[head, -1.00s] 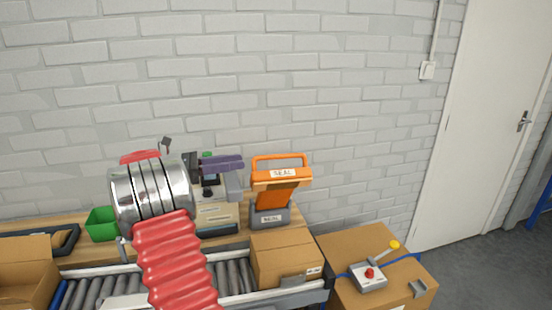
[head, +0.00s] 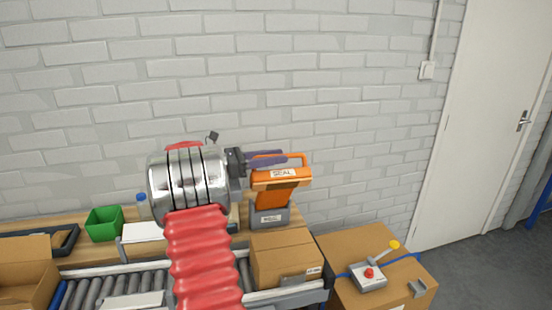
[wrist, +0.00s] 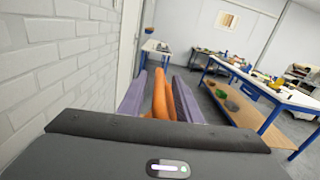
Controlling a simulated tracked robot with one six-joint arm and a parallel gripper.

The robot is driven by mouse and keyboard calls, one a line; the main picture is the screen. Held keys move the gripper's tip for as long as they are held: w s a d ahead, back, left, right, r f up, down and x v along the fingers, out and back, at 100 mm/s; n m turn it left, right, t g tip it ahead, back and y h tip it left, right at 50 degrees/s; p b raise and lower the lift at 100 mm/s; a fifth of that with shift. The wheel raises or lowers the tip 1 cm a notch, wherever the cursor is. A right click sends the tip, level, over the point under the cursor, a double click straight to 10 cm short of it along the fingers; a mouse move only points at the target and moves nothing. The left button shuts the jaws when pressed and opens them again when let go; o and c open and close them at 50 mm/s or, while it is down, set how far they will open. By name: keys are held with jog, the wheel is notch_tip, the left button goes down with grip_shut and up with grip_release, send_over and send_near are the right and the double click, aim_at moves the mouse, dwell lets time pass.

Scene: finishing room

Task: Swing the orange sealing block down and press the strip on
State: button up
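The orange sealing block (head: 282,178) is raised on a grey base (head: 269,217) labelled SEAL, at the back of the bench in the head view. Its looped handle (head: 305,160) is on top. My gripper (head: 284,157) has purple fingers and is at the handle's left and top part. In the wrist view, the orange handle (wrist: 160,96) lies between the two spread fingers of my gripper (wrist: 160,92), with a small gap beside the left finger. Contact on the right side is unclear. I cannot make out the strip.
A cardboard box (head: 285,262) stands on the roller conveyor (head: 110,285) in front of the sealer. A control box with a red button (head: 369,276) sits on a carton to the right. A green bin (head: 104,223) is at the left. The wall is close behind.

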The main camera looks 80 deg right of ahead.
jog(key=shift+s+d, duration=0.15)
jog(key=shift+s, duration=0.1)
jog(key=shift+c, duration=0.3)
grip_shut()
